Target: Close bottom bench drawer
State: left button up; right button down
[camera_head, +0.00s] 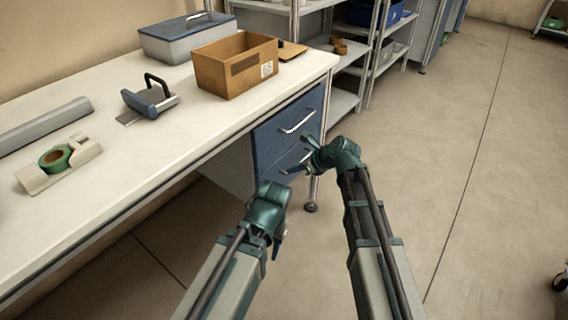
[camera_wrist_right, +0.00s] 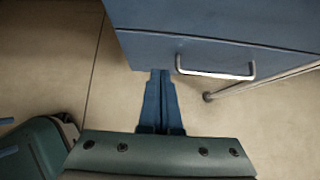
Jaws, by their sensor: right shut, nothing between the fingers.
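The bench's drawer unit has a blue top drawer (camera_head: 275,135) and a blue bottom drawer (camera_head: 268,172) below it, partly hidden by my arms. I cannot tell how far the bottom drawer stands out. In the right wrist view, a blue drawer front (camera_wrist_right: 145,50) with a silver bar handle (camera_wrist_right: 215,73) is just ahead. My right gripper (camera_wrist_right: 160,73) is shut and empty, its tips by that front's lower edge, left of the handle; contact is unclear. In the head view my right gripper (camera_head: 297,160) is in front of the bottom drawer. My left wrist shows lower left; its fingers are hidden.
The white workbench (camera_head: 150,150) holds a cardboard box (camera_head: 235,67), a blue-lidded case (camera_head: 185,40), a blue-handled tool (camera_head: 150,100) and a tape dispenser (camera_head: 58,165). A bench leg (camera_head: 311,195) stands beside the drawers. The floor (camera_head: 470,190) to the right is clear.

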jog(key=p+v, duration=0.3)
jog(key=v, duration=0.4)
jog(key=shift+p, duration=0.3)
jog(key=shift+f, duration=0.15)
jog(key=s+d+f+n+g+h, duration=0.1)
jog(key=s+f+n+g+h, duration=0.25)
jog(key=s+n, duration=0.9)
jog(key=s+f+n+g+h, duration=0.25)
jog(key=s+n+h, duration=0.25)
jog(key=s+n, duration=0.8)
notch_tip(320, 180, up, 27)
jog(key=w+n+p, duration=0.3)
jog(key=p, duration=2.4)
jog(key=shift+t, duration=0.3)
jog(key=shift+f+n, duration=0.1)
jog(key=shift+n, duration=0.15)
